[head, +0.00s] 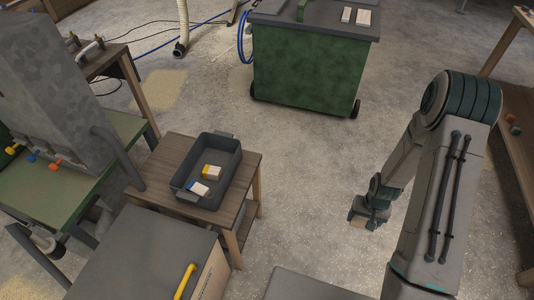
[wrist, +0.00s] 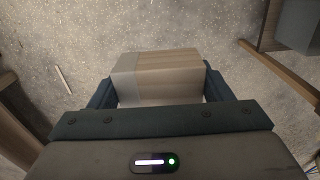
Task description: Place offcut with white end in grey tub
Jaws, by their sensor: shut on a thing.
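My gripper (head: 366,214) hangs over open floor, right of centre in the head view. In the wrist view, my gripper (wrist: 160,88) is shut on a wooden offcut (wrist: 170,70) held crosswise between the fingers. The offcut has a pale, whitish-grey left end, and the rest is brown wood grain. The grey tub (head: 224,149) stands on a small wooden table, left of and well apart from my gripper. Inside it lie an offcut with a yellow-orange end (head: 212,172) and a pale offcut with a blue end (head: 198,188).
A green wheeled bin (head: 306,72) stands at the back, with two pale blocks (head: 356,16) on its lid. The small wooden table (head: 247,166) adjoins a grey-topped cabinet (head: 145,255) with a yellow handle. A wooden bench (head: 515,90) is at the right. Floor between gripper and table is clear.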

